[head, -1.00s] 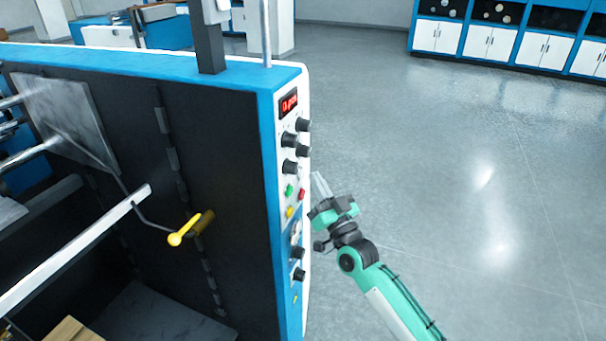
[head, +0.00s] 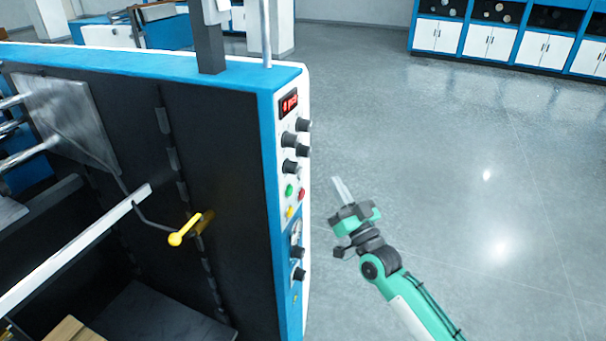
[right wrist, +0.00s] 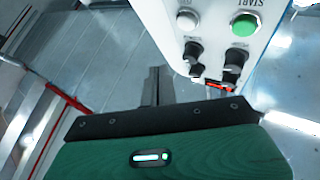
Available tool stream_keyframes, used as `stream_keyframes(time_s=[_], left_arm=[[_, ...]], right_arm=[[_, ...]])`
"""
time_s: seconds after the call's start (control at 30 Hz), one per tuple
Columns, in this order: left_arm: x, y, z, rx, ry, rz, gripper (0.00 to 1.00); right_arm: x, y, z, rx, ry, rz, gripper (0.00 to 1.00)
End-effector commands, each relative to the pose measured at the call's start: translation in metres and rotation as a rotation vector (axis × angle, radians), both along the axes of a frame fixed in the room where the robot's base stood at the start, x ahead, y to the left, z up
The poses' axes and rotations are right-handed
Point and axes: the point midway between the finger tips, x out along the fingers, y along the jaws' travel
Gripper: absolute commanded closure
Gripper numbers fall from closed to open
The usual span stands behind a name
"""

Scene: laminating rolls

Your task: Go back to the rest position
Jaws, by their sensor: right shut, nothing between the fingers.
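My right gripper (head: 342,190) is shut and empty, in free air to the right of the machine's control panel (head: 291,150) in the head view. Its fingers point up and a little left, apart from the panel. In the right wrist view my shut gripper fingers (right wrist: 152,88) show, with part of the panel (right wrist: 207,20) beyond them, including a green START button (right wrist: 243,25) and black knobs. My left gripper is not in view.
The laminating machine (head: 180,66) fills the left side, with a yellow-handled crank (head: 186,232) on its dark side wall. Open grey floor (head: 450,180) lies to the right of my right arm. Blue and white cabinets (head: 490,42) stand along the back.

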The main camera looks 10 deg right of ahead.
Motion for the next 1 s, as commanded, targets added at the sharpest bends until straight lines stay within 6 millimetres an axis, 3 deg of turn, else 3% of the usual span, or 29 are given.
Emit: stream_keyframes(time_s=[0.2, 0.27, 0.33, 0.47, 0.5, 0.67, 0.8, 0.87, 1.0], left_arm=[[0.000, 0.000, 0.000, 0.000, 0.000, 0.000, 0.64], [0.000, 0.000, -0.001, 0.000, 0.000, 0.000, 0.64], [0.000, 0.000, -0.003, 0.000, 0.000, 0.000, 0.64], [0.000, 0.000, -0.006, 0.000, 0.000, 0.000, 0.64], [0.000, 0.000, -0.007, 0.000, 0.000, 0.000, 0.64], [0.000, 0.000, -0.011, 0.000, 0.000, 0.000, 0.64], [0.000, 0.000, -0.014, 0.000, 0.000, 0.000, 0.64], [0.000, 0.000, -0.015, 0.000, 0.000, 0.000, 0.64], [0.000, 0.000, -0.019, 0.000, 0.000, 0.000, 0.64]], right_arm=[[0.002, -0.001, -0.007, -0.004, 0.011, -0.004, 1.00], [0.004, -0.002, -0.021, -0.014, 0.037, -0.011, 1.00], [0.009, -0.005, -0.052, -0.038, 0.091, -0.028, 1.00], [0.015, -0.014, -0.142, -0.104, 0.248, -0.069, 1.00], [0.014, -0.017, -0.173, -0.127, 0.302, -0.081, 1.00], [-0.007, -0.029, -0.294, -0.220, 0.519, -0.116, 1.00], [-0.044, -0.039, -0.396, -0.298, 0.708, -0.132, 1.00], [-0.065, -0.042, -0.437, -0.331, 0.788, -0.136, 1.00], [-0.125, -0.050, -0.527, -0.407, 0.973, -0.134, 1.00]])
